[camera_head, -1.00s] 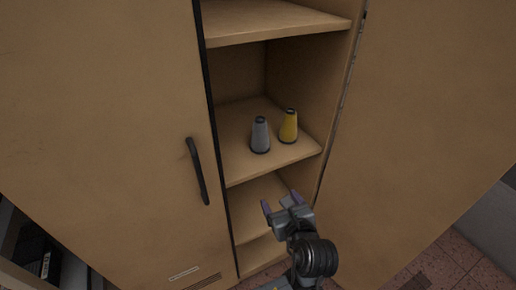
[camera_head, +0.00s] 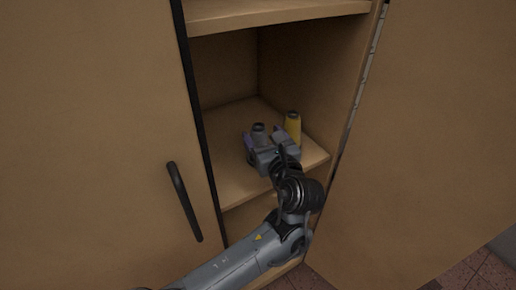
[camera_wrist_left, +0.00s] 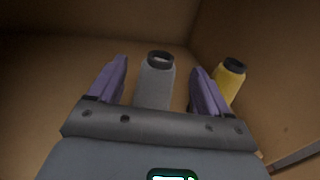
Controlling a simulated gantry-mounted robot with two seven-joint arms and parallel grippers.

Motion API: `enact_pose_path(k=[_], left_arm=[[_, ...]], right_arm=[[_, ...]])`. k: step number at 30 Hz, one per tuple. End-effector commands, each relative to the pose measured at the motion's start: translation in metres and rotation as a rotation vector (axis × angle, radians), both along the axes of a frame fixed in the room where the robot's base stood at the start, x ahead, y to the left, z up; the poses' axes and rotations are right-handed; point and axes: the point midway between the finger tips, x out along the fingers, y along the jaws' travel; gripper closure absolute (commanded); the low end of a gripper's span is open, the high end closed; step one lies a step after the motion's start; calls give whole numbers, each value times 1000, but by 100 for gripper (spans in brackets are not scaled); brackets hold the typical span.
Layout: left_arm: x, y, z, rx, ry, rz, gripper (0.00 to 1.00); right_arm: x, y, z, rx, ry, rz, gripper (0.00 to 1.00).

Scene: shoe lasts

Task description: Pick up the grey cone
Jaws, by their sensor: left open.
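The grey cone (camera_head: 259,130) stands on the cabinet shelf, with its lower part hidden behind my left gripper in the head view. My left gripper (camera_head: 262,136) is open at the shelf, its purple fingers on either side of the cone. In the left wrist view the grey cone (camera_wrist_left: 155,82) stands upright between the two open fingers of the left gripper (camera_wrist_left: 157,80), with gaps on both sides. My right gripper is not in view.
A yellow cone (camera_head: 293,125) stands on the same shelf (camera_head: 228,180), just right of the grey cone. In the left wrist view the yellow cone (camera_wrist_left: 230,82) is close beside the right finger. Another shelf (camera_head: 270,14) is above. A cabinet door (camera_head: 430,150) stands at the right.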

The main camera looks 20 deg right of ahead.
Motion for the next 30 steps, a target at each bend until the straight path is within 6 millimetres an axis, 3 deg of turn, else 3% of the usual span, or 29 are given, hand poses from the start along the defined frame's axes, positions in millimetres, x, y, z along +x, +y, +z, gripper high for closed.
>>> enact_pose_path(k=[8, 19, 29, 30], left_arm=[[12, 0, -4, -1, 2, -1, 22], [51, 1, -5, -1, 1, 0, 22], [56, 1, -3, 0, 0, -2, 22], [56, 1, -3, 0, 0, -2, 26]], right_arm=[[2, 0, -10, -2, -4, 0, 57], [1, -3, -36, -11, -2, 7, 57], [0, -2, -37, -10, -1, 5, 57], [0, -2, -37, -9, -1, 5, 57]])
